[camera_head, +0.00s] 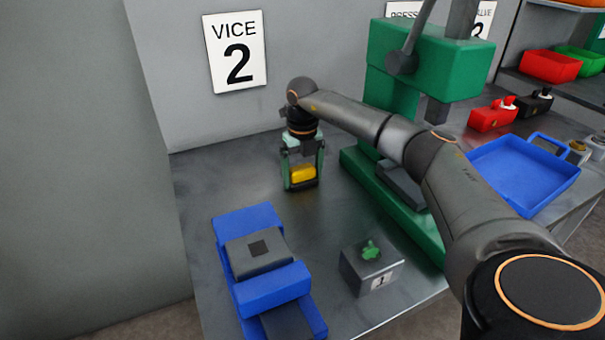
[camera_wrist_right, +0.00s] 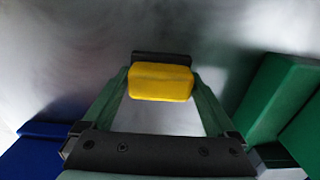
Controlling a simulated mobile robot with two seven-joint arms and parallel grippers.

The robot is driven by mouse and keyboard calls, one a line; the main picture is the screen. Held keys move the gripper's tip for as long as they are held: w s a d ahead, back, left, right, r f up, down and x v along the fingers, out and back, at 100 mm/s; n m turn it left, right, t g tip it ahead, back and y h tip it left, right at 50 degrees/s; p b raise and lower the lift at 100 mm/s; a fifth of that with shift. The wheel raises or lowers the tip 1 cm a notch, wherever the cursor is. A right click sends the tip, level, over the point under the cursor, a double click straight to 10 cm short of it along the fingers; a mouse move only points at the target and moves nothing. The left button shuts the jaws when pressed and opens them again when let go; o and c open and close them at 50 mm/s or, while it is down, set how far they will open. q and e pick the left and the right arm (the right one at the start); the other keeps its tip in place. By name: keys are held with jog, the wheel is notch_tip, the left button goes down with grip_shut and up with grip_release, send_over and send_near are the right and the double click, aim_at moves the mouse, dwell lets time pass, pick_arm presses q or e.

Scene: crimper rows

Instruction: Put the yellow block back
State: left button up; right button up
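The yellow block (camera_head: 302,173) is between the fingers of my right gripper (camera_head: 303,180), near the back wall under the VICE 2 sign. In the right wrist view, the yellow block (camera_wrist_right: 160,82) spans the gap between the two green fingertips of my right gripper (camera_wrist_right: 160,88), which appear to press on its sides. A dark piece (camera_wrist_right: 161,56) shows right beside the block; I cannot tell whether it belongs to it. The gripper points down; whether the block touches the table is unclear. My left gripper is not in view.
A blue vice (camera_head: 262,283) with a grey block stands at the front left of the grey table (camera_head: 195,185). A dark box with a green knob (camera_head: 370,262) sits at front centre. A green press (camera_head: 420,65) and blue tray (camera_head: 520,172) are on the right.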

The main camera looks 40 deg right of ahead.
aim_at(302, 169)
jog(key=shift+o, duration=0.3)
jog(key=shift+r, duration=0.6)
notch_tip(302, 169, up, 11)
jog(key=shift+r, duration=0.1)
